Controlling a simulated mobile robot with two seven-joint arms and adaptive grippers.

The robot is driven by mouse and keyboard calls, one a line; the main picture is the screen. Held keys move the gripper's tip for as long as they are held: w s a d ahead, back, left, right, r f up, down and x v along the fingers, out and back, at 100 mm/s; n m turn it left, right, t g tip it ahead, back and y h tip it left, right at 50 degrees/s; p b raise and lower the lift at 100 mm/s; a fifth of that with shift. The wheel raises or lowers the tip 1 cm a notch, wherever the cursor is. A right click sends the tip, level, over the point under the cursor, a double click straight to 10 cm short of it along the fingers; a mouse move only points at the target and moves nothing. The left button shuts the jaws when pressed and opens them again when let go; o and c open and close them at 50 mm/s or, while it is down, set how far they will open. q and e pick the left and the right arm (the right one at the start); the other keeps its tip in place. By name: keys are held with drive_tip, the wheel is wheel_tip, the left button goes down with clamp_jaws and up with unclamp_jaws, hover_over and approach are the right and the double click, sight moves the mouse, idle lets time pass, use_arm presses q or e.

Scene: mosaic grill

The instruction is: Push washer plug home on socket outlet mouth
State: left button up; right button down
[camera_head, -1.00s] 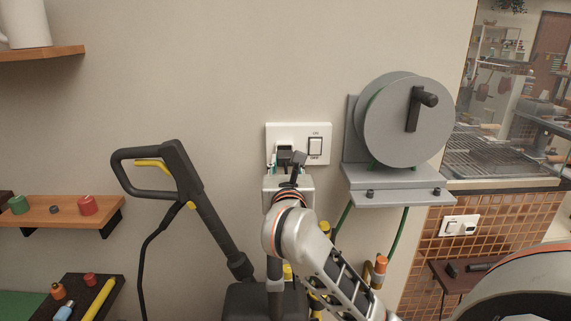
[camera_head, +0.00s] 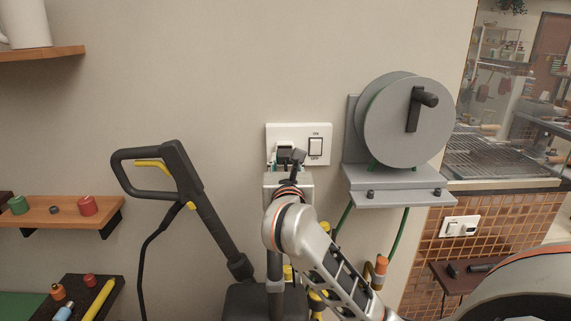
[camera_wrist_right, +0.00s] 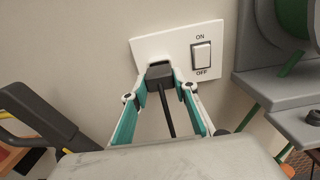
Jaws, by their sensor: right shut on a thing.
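The white socket outlet (camera_head: 273,132) with an ON/OFF rocker switch is on the wall in the head view; its plate also shows in the right wrist view (camera_wrist_right: 146,47). The black washer plug (camera_wrist_right: 159,76) is between the fingers of my right gripper (camera_wrist_right: 162,82), with its cord running down toward the wrist. The gripper is shut on the plug. The plug is at the outlet mouth, and its front is hard to see, so I cannot tell how deep it sits. In the head view my right gripper (camera_head: 284,161) is partly hidden by my wrist. My left gripper is not in view.
A grey hose reel (camera_head: 402,125) on a grey bracket (camera_head: 397,197) stands close to the right of the outlet. A black and yellow washer handle (camera_head: 186,178) rises at the left. Wooden shelves (camera_head: 62,212) are at the far left.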

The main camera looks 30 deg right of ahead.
drive_tip(key=shift+x, duration=0.85)
drive_tip(key=c, duration=1.5)
unclamp_jaws()
drive_tip(key=shift+s, duration=0.1)
drive_tip(key=v, duration=1.2)
